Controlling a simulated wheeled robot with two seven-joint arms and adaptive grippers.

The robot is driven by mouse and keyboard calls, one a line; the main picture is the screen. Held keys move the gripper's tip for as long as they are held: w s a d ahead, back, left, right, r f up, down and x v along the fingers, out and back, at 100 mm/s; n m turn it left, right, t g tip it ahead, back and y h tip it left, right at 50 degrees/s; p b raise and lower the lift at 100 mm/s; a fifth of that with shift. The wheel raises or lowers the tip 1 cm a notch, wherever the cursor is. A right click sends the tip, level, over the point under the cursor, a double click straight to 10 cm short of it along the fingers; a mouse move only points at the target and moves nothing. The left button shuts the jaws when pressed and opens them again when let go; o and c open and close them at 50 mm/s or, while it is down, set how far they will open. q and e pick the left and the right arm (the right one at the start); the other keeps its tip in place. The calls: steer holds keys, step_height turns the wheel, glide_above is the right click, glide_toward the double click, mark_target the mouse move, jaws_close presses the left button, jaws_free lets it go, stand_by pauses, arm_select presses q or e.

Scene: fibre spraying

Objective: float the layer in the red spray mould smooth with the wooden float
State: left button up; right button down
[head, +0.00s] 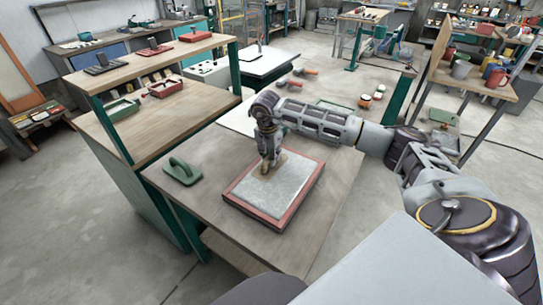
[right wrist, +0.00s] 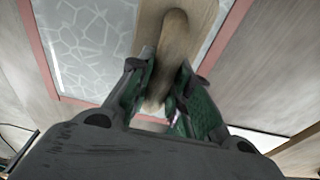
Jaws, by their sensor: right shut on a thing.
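The red spray mould (head: 239,205) lies on the wooden bench, a shallow tray with a red rim and a pale grey layer inside. In the right wrist view its red rim (right wrist: 38,58) frames the layer (right wrist: 90,45), which shows a web of lighter lines. My right gripper (head: 268,163) is over the far part of the mould, shut on the wooden float (head: 277,162). In the right wrist view the float's handle (right wrist: 170,55) lies between the green finger pads of the gripper (right wrist: 160,95). Whether the float touches the layer is hard to tell. My left gripper is out of view.
A green float-like tool (head: 183,171) lies on the bench left of the mould. A shelf unit (head: 150,60) with trays stands to the left. A side table with mugs (head: 478,80) stands at the right. The bench (head: 300,245) is bare in front of the mould.

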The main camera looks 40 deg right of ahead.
mark_target(262, 169)
steer(key=shift+a, duration=0.1)
steer(key=shift+s+a, duration=0.35)
steer(key=shift+a, duration=0.45)
steer(key=shift+a, duration=0.1)
steer(key=shift+s+a+f, duration=0.1)
steer(key=shift+s+a, duration=0.3)
steer(key=shift+a, duration=0.4)
steer(key=shift+s+a, duration=0.1)
steer(key=shift+a, duration=0.1)
steer(key=shift+s+a, duration=0.3)
steer(key=shift+a, duration=0.4)
